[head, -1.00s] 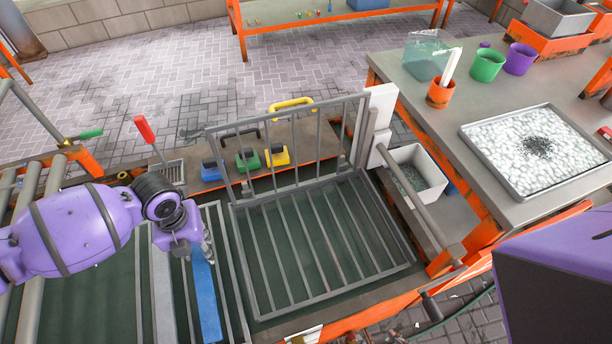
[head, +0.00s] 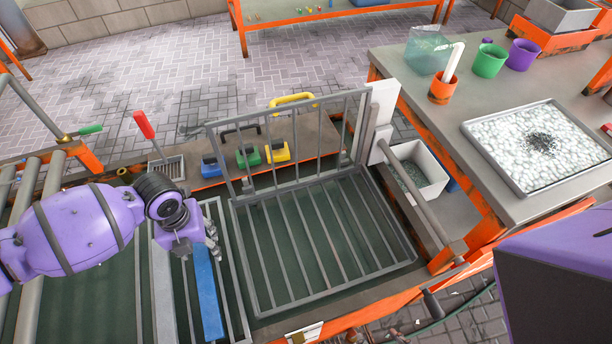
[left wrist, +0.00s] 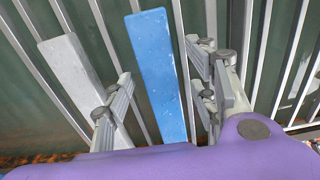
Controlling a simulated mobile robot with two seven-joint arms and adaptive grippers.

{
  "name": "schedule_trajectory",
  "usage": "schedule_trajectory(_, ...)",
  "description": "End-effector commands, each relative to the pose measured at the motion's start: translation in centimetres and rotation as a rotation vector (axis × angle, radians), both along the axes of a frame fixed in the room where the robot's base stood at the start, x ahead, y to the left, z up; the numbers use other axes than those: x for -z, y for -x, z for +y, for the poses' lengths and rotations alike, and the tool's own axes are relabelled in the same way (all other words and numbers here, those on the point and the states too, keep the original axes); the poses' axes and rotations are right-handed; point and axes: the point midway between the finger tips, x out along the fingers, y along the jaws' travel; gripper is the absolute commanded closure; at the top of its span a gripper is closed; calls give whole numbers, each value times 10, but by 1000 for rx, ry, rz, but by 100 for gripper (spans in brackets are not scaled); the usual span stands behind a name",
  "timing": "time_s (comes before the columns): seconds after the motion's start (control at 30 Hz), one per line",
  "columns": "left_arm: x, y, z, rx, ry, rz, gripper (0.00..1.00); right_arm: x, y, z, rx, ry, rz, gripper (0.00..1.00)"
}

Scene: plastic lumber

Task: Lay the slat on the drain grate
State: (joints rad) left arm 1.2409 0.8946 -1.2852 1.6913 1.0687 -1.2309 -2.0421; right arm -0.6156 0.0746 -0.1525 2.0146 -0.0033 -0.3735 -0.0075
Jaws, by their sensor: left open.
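A blue slat (head: 208,295) lies lengthwise along the grey bars of the drain grate (head: 233,285), over a dark green trough. In the left wrist view the blue slat (left wrist: 160,75) appears to rest on the bars, slightly angled to them. A pale grey slat (head: 163,290) lies to its left and also shows in the left wrist view (left wrist: 75,70). My left gripper (head: 202,246) is open above the far end of the blue slat. Its fingers (left wrist: 165,95) stand on both sides of the slat with visible gaps. My right gripper is out of view.
A barred section (head: 325,240) with an upright gate (head: 290,140) stands to the right, its bars clear. Blue, green and yellow handled blocks (head: 248,156) sit behind. A red-handled lever (head: 144,125) rises near my left wrist. A worktable (head: 430,110) with a pellet tray (head: 480,135) is at right.

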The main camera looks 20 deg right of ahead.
Motion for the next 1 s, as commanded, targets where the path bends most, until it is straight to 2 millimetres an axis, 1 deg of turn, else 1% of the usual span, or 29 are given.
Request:
schedule_trajectory(0.07, 0, 0, 0, 0, -1, 1, 47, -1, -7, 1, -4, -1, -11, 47)
schedule_trajectory(0.1, 0, 0, 0, 0, -1, 1, 47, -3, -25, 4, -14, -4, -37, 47)
schedule_trajectory(0.13, 0, 0, 0, 0, 0, 0, 47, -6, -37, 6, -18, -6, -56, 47)
schedule_trajectory(0.17, -2, 0, 0, 0, 0, 0, 47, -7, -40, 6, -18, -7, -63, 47)
schedule_trajectory(0.27, -10, -1, 0, -1, 0, -1, 47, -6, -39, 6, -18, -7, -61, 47)
schedule_trajectory(0.33, -21, -1, 1, -1, 0, -2, 47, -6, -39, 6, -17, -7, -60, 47)
schedule_trajectory(0.6, -80, -1, 0, 0, 0, -3, 47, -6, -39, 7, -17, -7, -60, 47)
schedule_trajectory(0.7, -97, 0, 0, 1, 0, -2, 47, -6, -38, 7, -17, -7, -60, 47)
schedule_trajectory(0.83, -113, -1, 0, 0, 0, -2, 47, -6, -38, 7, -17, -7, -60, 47)
schedule_trajectory(1.0, -120, 0, 0, 0, 0, 1, 47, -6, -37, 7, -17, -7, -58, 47)
